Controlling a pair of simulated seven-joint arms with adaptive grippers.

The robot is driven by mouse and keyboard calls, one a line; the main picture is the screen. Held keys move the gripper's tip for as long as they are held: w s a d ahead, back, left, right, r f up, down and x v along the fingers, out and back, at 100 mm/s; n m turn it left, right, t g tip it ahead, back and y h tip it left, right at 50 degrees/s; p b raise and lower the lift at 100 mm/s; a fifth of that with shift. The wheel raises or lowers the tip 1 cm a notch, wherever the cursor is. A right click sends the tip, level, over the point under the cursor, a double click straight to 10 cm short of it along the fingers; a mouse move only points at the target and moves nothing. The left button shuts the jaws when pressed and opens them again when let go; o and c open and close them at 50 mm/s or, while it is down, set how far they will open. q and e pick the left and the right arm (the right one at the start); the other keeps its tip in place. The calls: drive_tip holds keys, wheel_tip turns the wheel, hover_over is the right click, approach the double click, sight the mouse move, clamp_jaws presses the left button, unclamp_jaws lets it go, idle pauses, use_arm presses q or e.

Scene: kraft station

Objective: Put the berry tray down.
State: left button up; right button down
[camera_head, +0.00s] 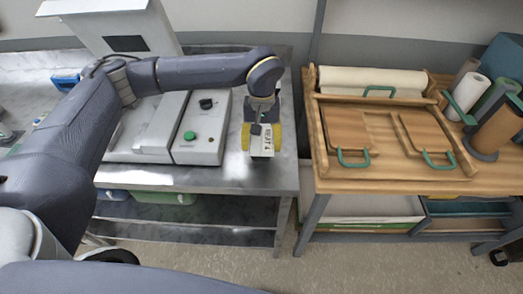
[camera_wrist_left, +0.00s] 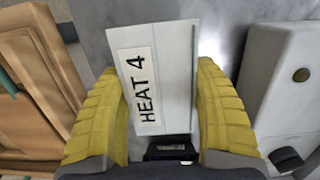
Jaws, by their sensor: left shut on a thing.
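A pale, flat-sided box or tray marked "HEAT 4" (camera_head: 262,146) is in my left gripper (camera_head: 261,138). It also shows in the left wrist view (camera_wrist_left: 172,60), between the two yellow fingers of my left gripper (camera_wrist_left: 156,70), which is shut on it. No berries show, so I cannot tell its contents. It is over the right end of the steel table (camera_head: 235,178); I cannot tell whether it touches the top. My right gripper is in neither view.
A grey machine with a green button (camera_head: 197,146) stands just left of the gripper. A wooden bench (camera_head: 400,186) with wooden trays (camera_head: 345,130) and paper rolls (camera_head: 466,95) stands to the right, across a narrow gap. Bare steel lies in front of the gripper.

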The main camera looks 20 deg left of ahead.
sight(262, 135)
use_arm(q)
drive_tip(key=shift+f, duration=1.85)
drive_tip(key=shift+f, duration=0.2)
drive_tip(key=o, duration=1.3)
drive_tip(key=shift+r, duration=0.1)
drive_tip(key=r, duration=0.4)
drive_tip(key=w+r, duration=0.1)
drive_tip(key=r, duration=0.7)
drive_tip(key=shift+w+a, duration=0.15)
drive_tip(key=shift+w, duration=0.05)
